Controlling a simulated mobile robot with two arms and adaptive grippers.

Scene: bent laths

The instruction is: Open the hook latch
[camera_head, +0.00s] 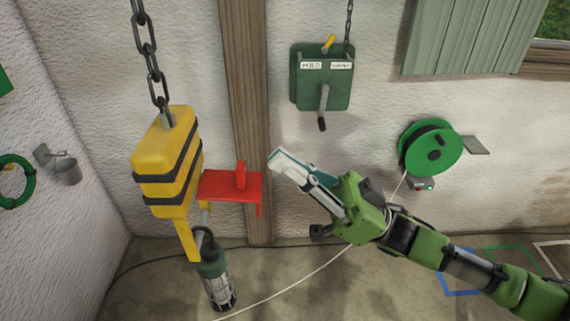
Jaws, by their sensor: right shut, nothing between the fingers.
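A yellow hook block (165,160) with black bands hangs from a chain (148,50) at the left. A red plate with an upright tab, seemingly the hook latch (232,186), sticks out from its right side. A green and grey cylinder (216,278) hangs below, at the yellow hook's lower end. My right gripper (275,158) is shut and empty. Its tips point up and left, just right of and slightly above the latch in the picture. They look apart from it, but depth is hard to tell. My left gripper is out of view.
A green wall box (322,80) with a crank and a second chain is above my right gripper. A green reel (432,148) is at the right. A wooden post (248,75) stands behind the latch. A white cord (290,290) crosses the floor.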

